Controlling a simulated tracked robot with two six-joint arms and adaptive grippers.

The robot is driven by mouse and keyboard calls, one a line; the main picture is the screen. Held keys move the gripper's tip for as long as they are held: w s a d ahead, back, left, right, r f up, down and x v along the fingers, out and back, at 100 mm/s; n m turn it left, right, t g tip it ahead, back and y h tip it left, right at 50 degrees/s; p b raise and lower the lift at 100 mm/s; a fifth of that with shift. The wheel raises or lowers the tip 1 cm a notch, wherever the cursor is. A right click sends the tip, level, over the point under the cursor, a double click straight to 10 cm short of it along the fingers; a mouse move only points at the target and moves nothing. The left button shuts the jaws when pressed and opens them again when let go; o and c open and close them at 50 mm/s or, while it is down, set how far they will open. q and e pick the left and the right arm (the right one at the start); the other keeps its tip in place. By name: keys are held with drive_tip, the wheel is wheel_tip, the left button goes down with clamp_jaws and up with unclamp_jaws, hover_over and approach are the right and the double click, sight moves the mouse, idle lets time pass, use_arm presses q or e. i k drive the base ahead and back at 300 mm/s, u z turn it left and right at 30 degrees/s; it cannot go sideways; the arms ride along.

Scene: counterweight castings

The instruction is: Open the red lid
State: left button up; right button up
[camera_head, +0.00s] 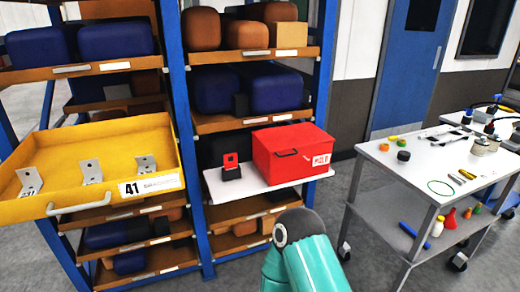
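A red box (265,166) stands on a white shelf board (240,188) that juts out from the blue rack. Its red lid (292,136) lies flat on top and looks shut. A dark handle (286,153) is on the front, and a white label is at the front right corner. A teal and grey part of one of my arms rises from the bottom middle, in front of and below the shelf board. I cannot tell which arm it is. Neither gripper shows, and nothing touches the box.
A small black stand with a red face (230,160) is left of the box. A yellow drawer (100,140) marked 41, holding metal brackets, juts out at the left. A wheeled table (415,165) with small parts stands at the right. Floor is open between rack and table.

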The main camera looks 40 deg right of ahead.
sight(281, 139)
drive_tip(key=z, duration=0.15)
drive_tip(key=i, duration=0.85)
drive_tip(key=z, duration=0.5)
